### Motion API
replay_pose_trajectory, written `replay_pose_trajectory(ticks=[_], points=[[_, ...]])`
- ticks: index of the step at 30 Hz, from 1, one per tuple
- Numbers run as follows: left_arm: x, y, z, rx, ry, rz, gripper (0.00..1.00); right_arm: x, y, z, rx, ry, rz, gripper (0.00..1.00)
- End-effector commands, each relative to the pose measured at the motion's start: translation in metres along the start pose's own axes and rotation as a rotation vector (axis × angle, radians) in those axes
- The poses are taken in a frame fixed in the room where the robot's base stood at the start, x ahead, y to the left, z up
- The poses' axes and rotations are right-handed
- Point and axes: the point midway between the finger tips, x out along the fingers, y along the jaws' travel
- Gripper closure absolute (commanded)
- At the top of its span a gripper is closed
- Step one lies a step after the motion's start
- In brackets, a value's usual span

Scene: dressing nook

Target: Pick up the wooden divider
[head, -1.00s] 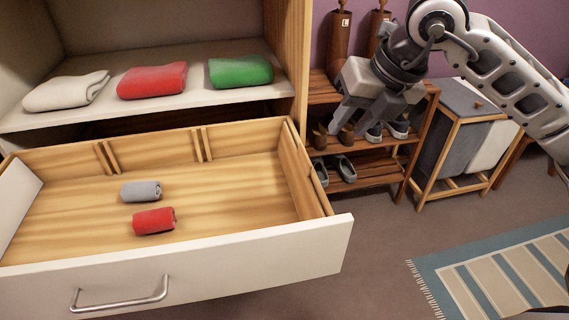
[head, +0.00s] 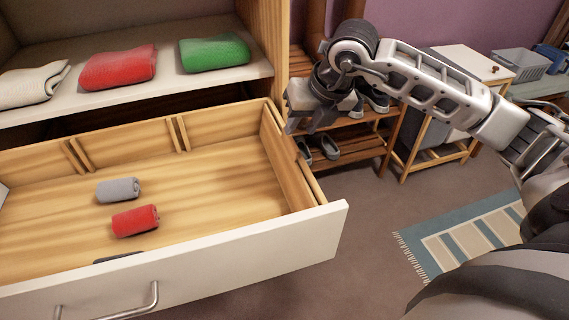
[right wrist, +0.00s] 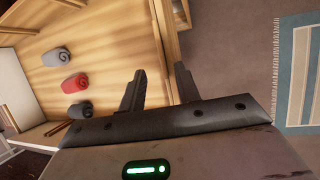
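I cannot pick out a loose wooden divider in these views. The open wooden drawer (head: 200,250) has narrow upright wooden strips (head: 180,134) in pairs on its inner back wall. A grey roll (head: 119,189) and a red roll (head: 135,220) lie on its floor. A dark roll (right wrist: 79,110) lies nearer the drawer front, mostly hidden in the head view. My right gripper (head: 303,125) hangs beyond the drawer's right side and points down. In the right wrist view its fingers (right wrist: 159,72) are apart with nothing between them. My left gripper is out of view.
Folded white, red (head: 119,67) and green (head: 214,53) cloths lie on the shelf above the drawer. A shoe rack (head: 350,140) stands behind my right gripper, beside a hamper (head: 428,128). A striped rug (head: 470,240) lies on open floor at right.

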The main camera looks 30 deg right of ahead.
Motion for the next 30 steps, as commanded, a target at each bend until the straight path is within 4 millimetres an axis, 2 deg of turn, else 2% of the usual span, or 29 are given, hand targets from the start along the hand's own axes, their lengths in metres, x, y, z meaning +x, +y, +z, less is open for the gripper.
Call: replay_pose_trajectory(ticks=[6,9,17,21,30], points=[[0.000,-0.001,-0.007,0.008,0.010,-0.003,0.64,0.034,-0.002,-0.002,0.001,0.004,0.001,0.67],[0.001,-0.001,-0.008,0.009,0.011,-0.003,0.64,0.042,-0.002,-0.002,0.000,0.003,0.000,0.67],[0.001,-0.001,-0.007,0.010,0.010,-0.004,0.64,0.045,-0.003,-0.002,0.000,0.001,0.000,0.67],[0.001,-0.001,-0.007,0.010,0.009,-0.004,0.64,0.045,-0.003,-0.002,0.000,0.001,0.000,1.00],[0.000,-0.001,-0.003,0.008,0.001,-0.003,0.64,0.044,-0.002,-0.001,0.000,-0.001,0.001,1.00]])
